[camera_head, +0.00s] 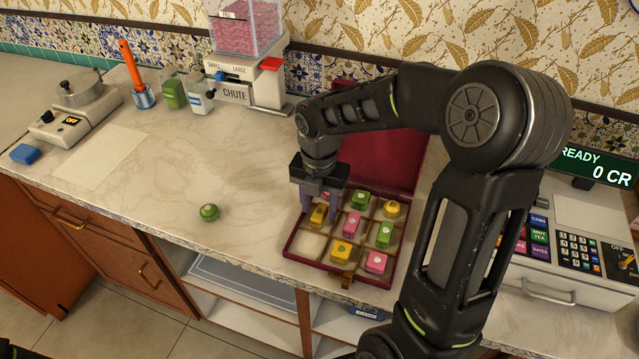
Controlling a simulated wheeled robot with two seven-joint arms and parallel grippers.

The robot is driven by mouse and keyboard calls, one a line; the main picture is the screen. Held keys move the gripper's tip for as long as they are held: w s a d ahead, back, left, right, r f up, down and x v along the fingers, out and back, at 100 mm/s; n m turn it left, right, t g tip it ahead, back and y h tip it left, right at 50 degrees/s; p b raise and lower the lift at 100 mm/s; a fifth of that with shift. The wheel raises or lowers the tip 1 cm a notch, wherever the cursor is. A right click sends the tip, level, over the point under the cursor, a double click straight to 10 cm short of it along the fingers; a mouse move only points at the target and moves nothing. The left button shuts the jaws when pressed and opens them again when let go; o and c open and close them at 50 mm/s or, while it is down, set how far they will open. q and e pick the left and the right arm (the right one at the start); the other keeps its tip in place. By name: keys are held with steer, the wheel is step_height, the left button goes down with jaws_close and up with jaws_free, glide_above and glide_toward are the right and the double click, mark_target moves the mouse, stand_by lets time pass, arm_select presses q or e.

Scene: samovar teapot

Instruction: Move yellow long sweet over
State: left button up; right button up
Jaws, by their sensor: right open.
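An open red sweet box (290,243) with a gridded tray stands on the counter, its red lid raised behind. It holds yellow, pink and green sweets. One yellow sweet (318,215) sits in the left column, and it looks long. Other yellow sweets sit at the right (391,209) and at the front (341,252). My right gripper (319,208) points down over the box's left side, open, with its fingers on either side of the left yellow sweet. I cannot tell whether they touch it. The front-left compartment (309,244) looks empty. My left gripper is not in view.
A round green sweet (209,212) lies on the counter left of the box. A cash register (565,235) is at right. The counter's left-middle is clear.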

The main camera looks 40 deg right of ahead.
mark_target(319, 212)
step_height(319, 212, up, 11)
stand_by(0.3)
steer(key=shift+s+a, duration=0.1)
stand_by(0.8)
